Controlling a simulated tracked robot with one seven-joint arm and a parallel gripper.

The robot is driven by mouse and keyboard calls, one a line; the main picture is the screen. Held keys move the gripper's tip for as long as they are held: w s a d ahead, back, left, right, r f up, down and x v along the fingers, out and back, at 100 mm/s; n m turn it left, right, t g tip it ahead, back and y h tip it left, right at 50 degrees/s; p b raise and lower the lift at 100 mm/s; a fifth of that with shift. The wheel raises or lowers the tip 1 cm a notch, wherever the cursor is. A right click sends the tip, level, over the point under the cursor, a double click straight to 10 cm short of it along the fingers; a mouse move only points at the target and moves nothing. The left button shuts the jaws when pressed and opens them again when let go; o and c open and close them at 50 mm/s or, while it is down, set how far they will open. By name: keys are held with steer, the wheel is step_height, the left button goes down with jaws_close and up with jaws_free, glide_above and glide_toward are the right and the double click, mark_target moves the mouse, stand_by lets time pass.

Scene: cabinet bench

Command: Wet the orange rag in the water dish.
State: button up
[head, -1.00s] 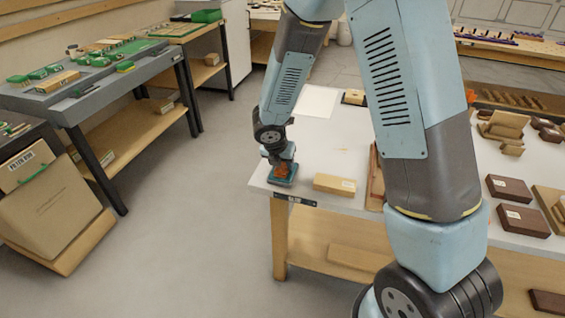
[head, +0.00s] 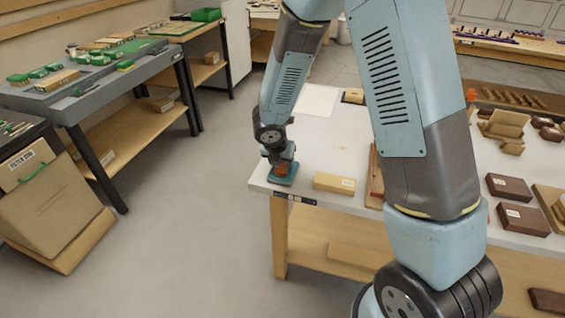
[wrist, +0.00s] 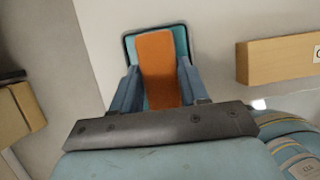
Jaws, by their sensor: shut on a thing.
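The orange rag (wrist: 157,66) is a flat orange piece held between the two blue fingers of my gripper (wrist: 159,88) in the wrist view. In the head view my gripper (head: 282,170) points down over the teal water dish (head: 281,182) at the near left corner of the white bench. The dish (wrist: 181,40) has a dark rim and shows around and under the rag in the wrist view. The rag's far end lies over the dish; I cannot tell how deep it sits or whether it is wet.
A light wooden block (head: 334,183) with a label lies just right of the dish. A white sheet (head: 317,100) lies farther back on the bench. Dark brown boxes (head: 510,188) stand at the right. The bench edge is close to the dish, with open floor to the left.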

stand_by(0.4)
steer(key=shift+r, duration=3.45)
